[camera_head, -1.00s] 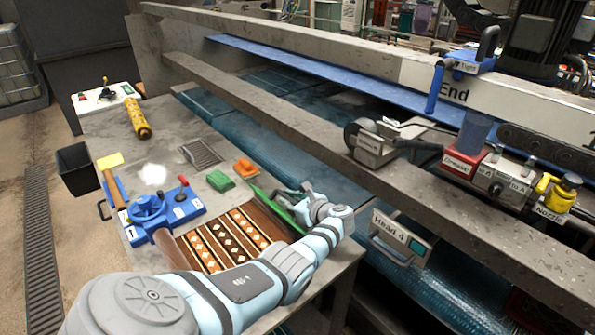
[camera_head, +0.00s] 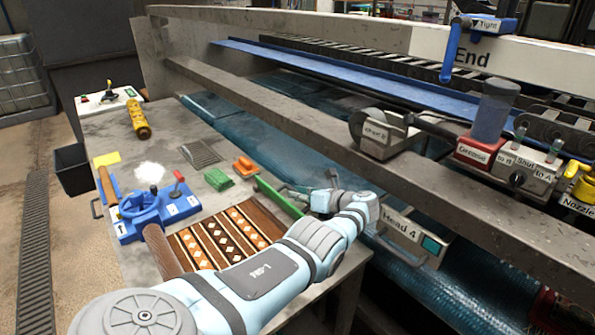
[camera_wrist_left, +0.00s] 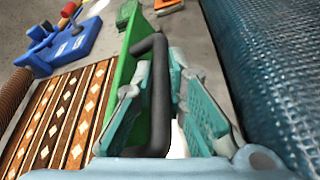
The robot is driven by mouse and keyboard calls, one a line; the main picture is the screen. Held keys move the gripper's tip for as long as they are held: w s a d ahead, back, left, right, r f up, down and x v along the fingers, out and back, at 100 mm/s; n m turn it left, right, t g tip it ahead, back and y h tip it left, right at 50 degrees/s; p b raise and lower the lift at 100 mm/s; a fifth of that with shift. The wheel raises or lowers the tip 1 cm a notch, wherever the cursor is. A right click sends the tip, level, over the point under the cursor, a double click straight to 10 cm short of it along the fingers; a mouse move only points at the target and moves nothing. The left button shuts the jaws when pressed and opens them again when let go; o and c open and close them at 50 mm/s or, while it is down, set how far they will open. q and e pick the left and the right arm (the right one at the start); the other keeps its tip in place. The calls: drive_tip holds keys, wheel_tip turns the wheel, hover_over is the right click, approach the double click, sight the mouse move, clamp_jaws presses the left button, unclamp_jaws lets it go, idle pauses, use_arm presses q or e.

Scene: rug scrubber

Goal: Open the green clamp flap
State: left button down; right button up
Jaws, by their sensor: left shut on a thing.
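The green clamp flap (camera_head: 278,197) is a long narrow green plate at the right edge of the worktable, beside the patterned rug (camera_head: 225,238). It stands on edge in the head view. In the left wrist view the flap (camera_wrist_left: 127,62) carries a black loop handle (camera_wrist_left: 158,110). My left gripper (camera_head: 294,191) is at the flap's far right side. In the wrist view its teal-padded fingers (camera_wrist_left: 160,72) are on either side of the handle, shut on it. My arm hides part of the rug and the flap's near end. My right gripper is not in view.
Green (camera_head: 218,179) and orange (camera_head: 245,166) brushes lie behind the flap. A blue handwheel unit (camera_head: 150,215) stands left of the rug. A teal roller (camera_wrist_left: 255,75) lies close to the gripper's right.

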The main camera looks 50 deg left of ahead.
use_arm(q)
drive_tip(key=shift+s+f, duration=0.1)
drive_tip(key=shift+f, duration=0.1)
drive_tip(key=c, duration=1.9)
unclamp_jaws()
drive_tip(key=shift+r, duration=0.1)
wheel_tip(320, 180, up, 10)
drive_tip(key=shift+f, duration=0.1)
